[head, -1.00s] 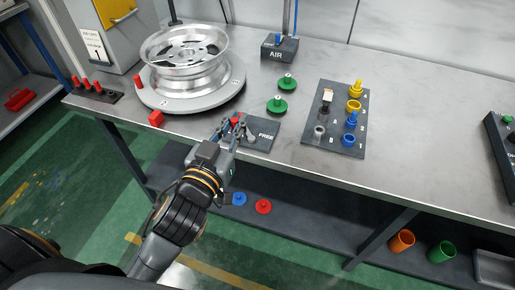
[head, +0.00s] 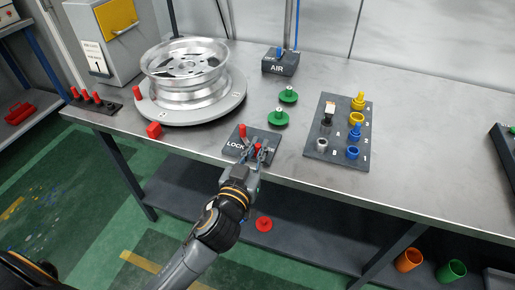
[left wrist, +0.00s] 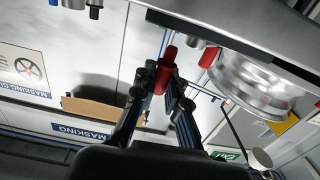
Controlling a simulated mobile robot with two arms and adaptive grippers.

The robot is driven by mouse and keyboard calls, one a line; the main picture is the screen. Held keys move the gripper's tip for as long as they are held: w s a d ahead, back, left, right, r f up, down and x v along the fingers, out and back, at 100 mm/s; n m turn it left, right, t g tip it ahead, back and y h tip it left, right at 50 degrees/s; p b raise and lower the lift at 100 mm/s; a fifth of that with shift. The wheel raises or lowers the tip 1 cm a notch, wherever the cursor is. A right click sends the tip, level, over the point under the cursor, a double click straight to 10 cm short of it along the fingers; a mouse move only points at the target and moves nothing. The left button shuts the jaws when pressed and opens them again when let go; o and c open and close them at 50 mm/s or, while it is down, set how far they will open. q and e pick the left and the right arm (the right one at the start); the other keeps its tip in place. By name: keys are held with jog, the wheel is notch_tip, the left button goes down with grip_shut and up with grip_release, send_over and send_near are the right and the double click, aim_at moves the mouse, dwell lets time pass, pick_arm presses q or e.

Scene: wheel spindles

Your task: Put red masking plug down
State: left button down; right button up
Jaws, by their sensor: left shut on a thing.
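My left gripper (head: 258,156) is shut on a red plug (head: 257,147) above the front edge of the bench, at the dark LOCK plate (head: 233,147). In the left wrist view the same red plug (left wrist: 167,68) stands between the two fingertips (left wrist: 163,88). A second red piece (head: 243,131) shows at the plate, just behind the gripper. Whether the held plug touches the plate is hidden by the fingers. Several red plugs (head: 97,97) stand in a dark rack at the left end of the bench. My right gripper is not in view.
A silver wheel (head: 186,75) sits on a round turntable (head: 190,115) with a red peg at its rim. Green discs (head: 279,118), an AIR box (head: 281,63) and a numbered board (head: 340,130) stand to the right. The far right bench is mostly clear.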

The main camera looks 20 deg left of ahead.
pick_arm(q)
jog(key=shift+f, duration=0.3)
jog(key=shift+f+b, duration=0.25)
jog(key=shift+b, duration=0.2)
jog(key=shift+f, duration=0.1)
jog(key=c, duration=1.4)
grip_release()
